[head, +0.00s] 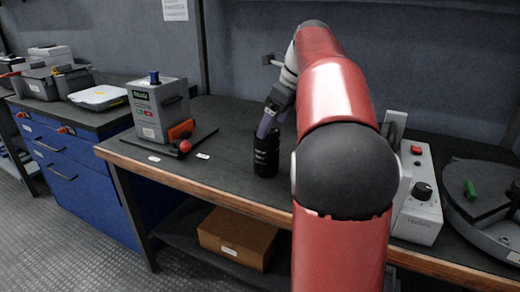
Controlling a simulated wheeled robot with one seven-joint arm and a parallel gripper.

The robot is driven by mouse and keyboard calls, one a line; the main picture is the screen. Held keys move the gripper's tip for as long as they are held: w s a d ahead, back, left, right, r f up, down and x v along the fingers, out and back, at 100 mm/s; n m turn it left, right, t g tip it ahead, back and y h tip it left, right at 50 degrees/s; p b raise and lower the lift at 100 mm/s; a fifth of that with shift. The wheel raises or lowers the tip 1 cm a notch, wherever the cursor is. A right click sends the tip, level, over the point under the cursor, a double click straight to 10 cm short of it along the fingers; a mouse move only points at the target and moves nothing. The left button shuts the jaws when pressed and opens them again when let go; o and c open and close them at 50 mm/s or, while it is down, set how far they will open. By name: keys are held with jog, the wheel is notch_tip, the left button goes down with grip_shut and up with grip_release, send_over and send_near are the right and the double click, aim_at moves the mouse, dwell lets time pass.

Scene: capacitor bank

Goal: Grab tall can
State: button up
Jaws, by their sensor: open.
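The tall can (266,160) is a dark, nearly black cylinder with small pale lettering. It stands upright on the workbench, just left of my red arm in the head view. My gripper (268,124) is at the can's top, pointing down from the upper right. Its purple finger reaches the can's upper rim. The jaws are open. The second finger and the exact contact with the can are hard to make out.
A grey device box (159,108) with an orange part sits on a dark mat to the left. A white control box (420,195) with a red button stands right of my arm, beside a round grey machine (484,225).

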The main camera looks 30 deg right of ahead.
aim_at(266, 150)
jog(key=b+x, duration=0.1)
jog(key=x, duration=0.5)
jog(key=c, duration=1.6)
